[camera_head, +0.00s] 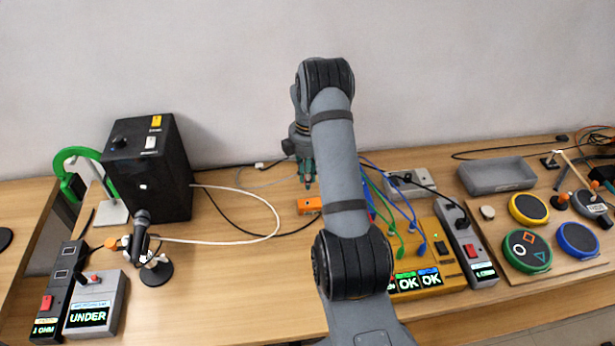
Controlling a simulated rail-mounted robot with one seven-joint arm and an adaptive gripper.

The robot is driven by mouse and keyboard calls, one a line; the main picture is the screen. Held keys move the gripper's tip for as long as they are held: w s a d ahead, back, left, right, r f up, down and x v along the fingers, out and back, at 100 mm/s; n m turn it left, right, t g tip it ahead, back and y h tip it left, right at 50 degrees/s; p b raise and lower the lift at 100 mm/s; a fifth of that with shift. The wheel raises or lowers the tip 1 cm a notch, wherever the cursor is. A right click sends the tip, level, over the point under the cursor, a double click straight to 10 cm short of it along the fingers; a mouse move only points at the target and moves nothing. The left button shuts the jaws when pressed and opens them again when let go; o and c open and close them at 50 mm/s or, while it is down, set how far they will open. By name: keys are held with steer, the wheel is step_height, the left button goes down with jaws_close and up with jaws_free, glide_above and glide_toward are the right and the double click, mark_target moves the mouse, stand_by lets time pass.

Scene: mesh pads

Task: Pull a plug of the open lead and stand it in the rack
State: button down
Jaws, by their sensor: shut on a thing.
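My gripper (306,178) hangs at the back of the table, left of my forearm, above and behind an orange block (309,205). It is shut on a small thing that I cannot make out. Green leads (385,198) and blue leads (404,207) arch over a yellow panel (436,252), with plugs on its top such as a green plug (422,249) and a blue plug (441,248). Two of the panel's displays read OK; my arm hides its left part. I cannot tell which lead is open. No rack can be identified for sure; my arm may cover it.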

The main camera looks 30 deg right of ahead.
steer(key=shift+f+b, duration=1.5)
steer(key=shift+f, duration=0.75)
steer(key=shift+f+b, duration=1.7)
steer(key=shift+f, duration=0.4)
steer(key=c, duration=1.7)
jaws_free()
steer(key=shift+o, duration=0.4)
steer(key=shift+r, duration=0.1)
step_height(320, 180, up, 12)
